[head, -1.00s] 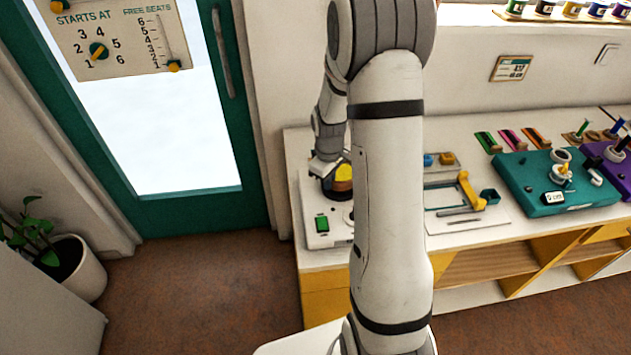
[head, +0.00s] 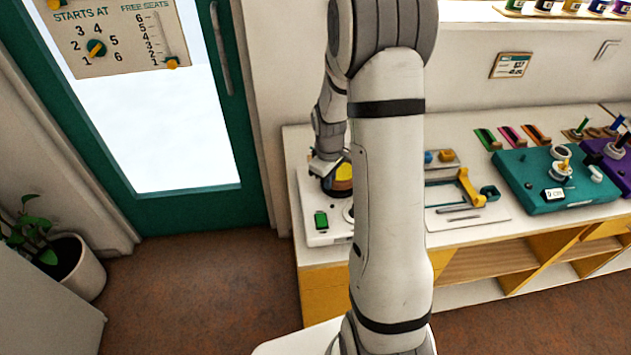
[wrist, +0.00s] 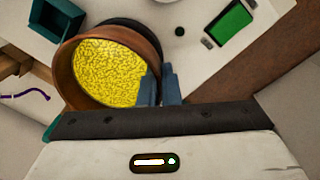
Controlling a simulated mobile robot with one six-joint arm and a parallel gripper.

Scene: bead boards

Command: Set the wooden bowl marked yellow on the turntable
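The wooden bowl (wrist: 68,85) is brown with a yellow, beady-looking fill, and fills the upper left of the wrist view. In the head view the bowl (head: 343,184) is partly hidden by my arm. My gripper (wrist: 160,80) has one finger inside the bowl and one outside, closed on its wall. A dark round disc (wrist: 128,24), seemingly the turntable, shows past the bowl's far edge. The bowl is over it, overlapping most of it; whether it touches cannot be told.
The white device base with a green screen (head: 321,219) stands at the counter's left end. A teal box (wrist: 57,22) is near the bowl. To the right are a yellow-handled tool (head: 467,186) and a teal machine (head: 540,185). My arm blocks the middle of the head view.

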